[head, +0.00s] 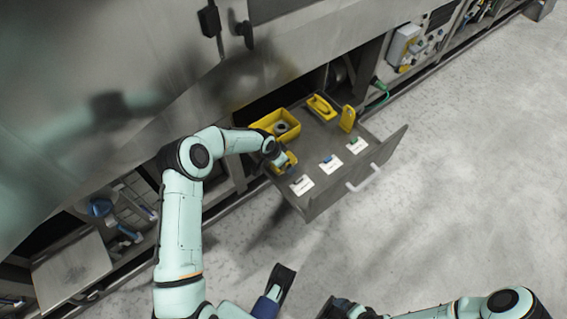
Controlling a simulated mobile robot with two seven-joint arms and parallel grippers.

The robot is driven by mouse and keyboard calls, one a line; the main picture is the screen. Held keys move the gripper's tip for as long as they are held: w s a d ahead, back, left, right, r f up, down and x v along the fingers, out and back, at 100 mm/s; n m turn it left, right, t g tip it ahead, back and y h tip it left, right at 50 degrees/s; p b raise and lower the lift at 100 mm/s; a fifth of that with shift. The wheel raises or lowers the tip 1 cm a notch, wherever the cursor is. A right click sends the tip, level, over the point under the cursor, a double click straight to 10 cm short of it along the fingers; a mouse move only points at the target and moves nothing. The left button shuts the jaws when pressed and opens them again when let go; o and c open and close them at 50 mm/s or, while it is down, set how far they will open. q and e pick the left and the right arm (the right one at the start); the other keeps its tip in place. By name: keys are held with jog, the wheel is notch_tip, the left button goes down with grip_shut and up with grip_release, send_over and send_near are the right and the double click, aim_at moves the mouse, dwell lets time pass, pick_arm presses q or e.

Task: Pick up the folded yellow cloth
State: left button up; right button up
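A yellow piece (290,160), which looks like the folded yellow cloth, is at the near left of the open grey drawer (318,203). My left gripper (281,160) reaches down into the drawer right at this piece and partly covers it. The fingers are too small and hidden to show whether they are open, shut or touching it.
The drawer also holds a yellow bin (263,124) with a grey round thing inside, a yellow handled tool (321,107), an upright yellow block (347,118) and white labelled cards (330,164). The drawer front has a pale handle (363,180). Floor at right is clear.

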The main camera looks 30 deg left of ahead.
pick_arm(q)
jog(key=shift+f, duration=0.2)
dwell(0.5)
jog(key=shift+c, duration=0.3)
jog(key=c, duration=1)
